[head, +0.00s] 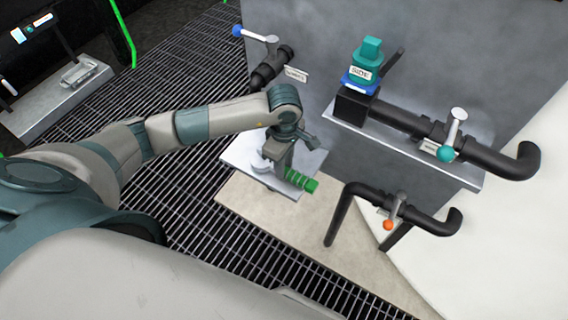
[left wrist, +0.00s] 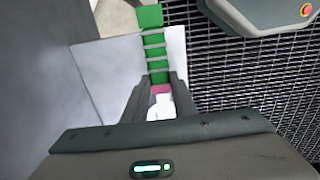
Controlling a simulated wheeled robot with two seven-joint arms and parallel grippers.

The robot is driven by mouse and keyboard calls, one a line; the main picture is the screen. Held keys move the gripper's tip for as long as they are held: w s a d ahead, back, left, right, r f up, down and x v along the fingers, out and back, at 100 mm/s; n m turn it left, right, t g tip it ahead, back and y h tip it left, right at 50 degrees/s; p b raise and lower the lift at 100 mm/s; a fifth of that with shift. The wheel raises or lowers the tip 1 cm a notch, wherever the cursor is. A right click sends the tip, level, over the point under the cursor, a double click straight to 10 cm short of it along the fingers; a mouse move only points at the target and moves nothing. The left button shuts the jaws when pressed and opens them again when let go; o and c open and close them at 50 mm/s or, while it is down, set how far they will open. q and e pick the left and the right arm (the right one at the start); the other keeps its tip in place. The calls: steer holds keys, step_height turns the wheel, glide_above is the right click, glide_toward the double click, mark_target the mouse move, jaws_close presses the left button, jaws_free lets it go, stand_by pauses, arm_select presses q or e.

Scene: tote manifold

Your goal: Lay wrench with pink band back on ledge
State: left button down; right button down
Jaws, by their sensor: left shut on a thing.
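The wrench has a ribbed green handle (head: 302,181), pointing to the lower right in the head view. In the left wrist view the wrench (left wrist: 155,45) shows its green handle running away from me, a pink band at its near end, and a pale metal part between the fingers. My left gripper (head: 279,160) points down and is shut on the wrench around the band. The pale ledge (head: 237,150) lies beneath it and shows in the left wrist view (left wrist: 96,78). I cannot tell whether the wrench touches the ledge. My right gripper is not in view.
A grey wall block (head: 310,40) stands behind the ledge. Black pipes with a teal valve (head: 446,154), an orange-knobbed valve (head: 388,224) and a blue-knobbed lever (head: 238,31) jut out nearby. A grey tray (head: 50,105) stands far left. Dark grating covers the floor.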

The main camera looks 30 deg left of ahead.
arm_select(q)
steer(key=shift+f, duration=0.35)
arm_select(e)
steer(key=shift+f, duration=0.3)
arm_select(q)
steer(key=c, duration=1.4)
jaws_free()
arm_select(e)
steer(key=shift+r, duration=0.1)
arm_select(q)
step_height(320, 180, up, 18)
steer(key=shift+f+b, duration=0.2)
steer(key=shift+b, duration=0.15)
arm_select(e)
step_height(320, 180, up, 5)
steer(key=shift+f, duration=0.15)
